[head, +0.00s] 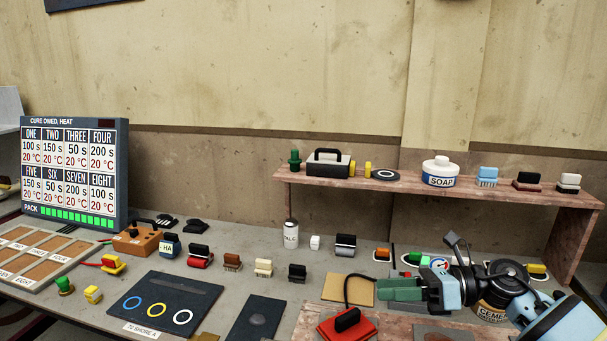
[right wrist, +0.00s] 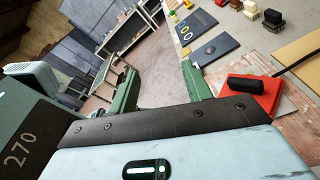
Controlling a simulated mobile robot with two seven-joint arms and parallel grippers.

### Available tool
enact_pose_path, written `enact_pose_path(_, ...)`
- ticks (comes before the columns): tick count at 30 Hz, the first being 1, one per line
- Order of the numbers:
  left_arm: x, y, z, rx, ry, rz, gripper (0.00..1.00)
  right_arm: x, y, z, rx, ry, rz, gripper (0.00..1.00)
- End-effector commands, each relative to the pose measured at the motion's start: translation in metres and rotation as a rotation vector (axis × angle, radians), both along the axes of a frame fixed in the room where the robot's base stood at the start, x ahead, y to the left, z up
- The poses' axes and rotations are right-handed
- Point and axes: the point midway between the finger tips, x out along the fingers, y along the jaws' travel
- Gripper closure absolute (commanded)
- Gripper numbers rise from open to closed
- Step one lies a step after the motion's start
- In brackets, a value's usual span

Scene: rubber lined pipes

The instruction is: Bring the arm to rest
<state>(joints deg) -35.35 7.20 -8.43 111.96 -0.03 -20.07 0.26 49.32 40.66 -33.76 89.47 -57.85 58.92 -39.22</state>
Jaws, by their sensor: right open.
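My right gripper (head: 385,289) comes in from the right in the head view, with green fingers above the front right of the workbench. In the right wrist view the two green fingers (right wrist: 158,82) stand apart with nothing between them. A red block with a black handle (head: 346,325) lies below and left of the gripper in the head view, apart from it. The same red block (right wrist: 256,92) lies right of the fingers in the right wrist view. My left gripper is not in view.
A wooden shelf (head: 420,186) holds a soap tub (head: 440,172) and several tools. A cement tin (head: 490,310) stands partly behind my right arm. A display board (head: 75,172), a dark mat with rings (head: 165,302) and several small brushes occupy the bench.

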Motion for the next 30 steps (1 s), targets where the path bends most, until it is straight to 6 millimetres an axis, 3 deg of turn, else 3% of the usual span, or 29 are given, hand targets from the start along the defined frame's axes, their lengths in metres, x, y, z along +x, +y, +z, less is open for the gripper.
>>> enact_pose_path(1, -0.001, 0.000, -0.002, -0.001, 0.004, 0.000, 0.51, -0.007, 0.013, -0.017, 0.097, 0.088, -0.025, 0.51)
enact_pose_path(3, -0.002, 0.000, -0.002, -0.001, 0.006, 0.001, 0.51, -0.014, 0.025, -0.031, 0.227, 0.207, -0.073, 0.51)
enact_pose_path(8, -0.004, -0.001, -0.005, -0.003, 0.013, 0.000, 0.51, -0.027, 0.037, -0.067, 0.514, 0.502, -0.206, 0.51)
enact_pose_path(14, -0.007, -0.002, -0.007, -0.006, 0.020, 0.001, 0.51, -0.047, 0.030, -0.126, 0.848, 0.902, -0.421, 0.51)
enact_pose_path(20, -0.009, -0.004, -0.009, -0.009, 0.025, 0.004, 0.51, -0.081, 0.010, -0.198, 1.131, 1.280, -0.660, 0.51)
enact_pose_path(26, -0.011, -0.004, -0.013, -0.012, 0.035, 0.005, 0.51, -0.148, -0.014, -0.286, 1.416, 1.679, -0.972, 0.51)
enact_pose_path(30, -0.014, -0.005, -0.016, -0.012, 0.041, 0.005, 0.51, -0.215, -0.029, -0.342, 1.604, 1.932, -1.220, 0.51)
